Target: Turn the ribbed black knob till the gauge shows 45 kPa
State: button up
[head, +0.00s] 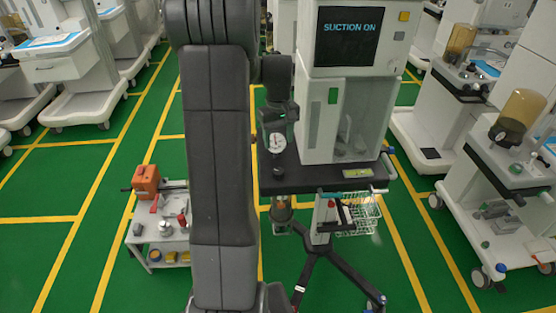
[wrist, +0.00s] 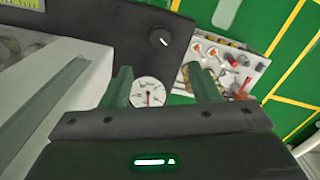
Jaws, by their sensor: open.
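The black knob (wrist: 160,39) with a white pointer mark sits on a dark panel in the wrist view, beyond the fingertips. Its ribs are too small to make out. A round white gauge (wrist: 147,92) shows between my fingers; its needle is visible, but I cannot read the value. The gauge (head: 276,143) also shows in the head view, just below my wrist. My gripper (wrist: 158,68) is open, its two greenish fingers apart with nothing held. It is clear of the knob. My arm stands left of the gauge in the head view.
A white unit (head: 318,115) with a screen reading "SUCTION ON" stands right of the gauge on the dark shelf (head: 310,178). A wire basket (head: 360,215) hangs below. A low cart (head: 165,235) with an orange box is at left. Other carts stand at right.

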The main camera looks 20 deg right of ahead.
aim_at(278, 171)
notch_tip(278, 171, down, 13)
jog(key=shift+r+p, duration=0.1)
jog(key=shift+p, duration=0.8)
jog(key=c, duration=1)
jog(key=shift+o, duration=0.2)
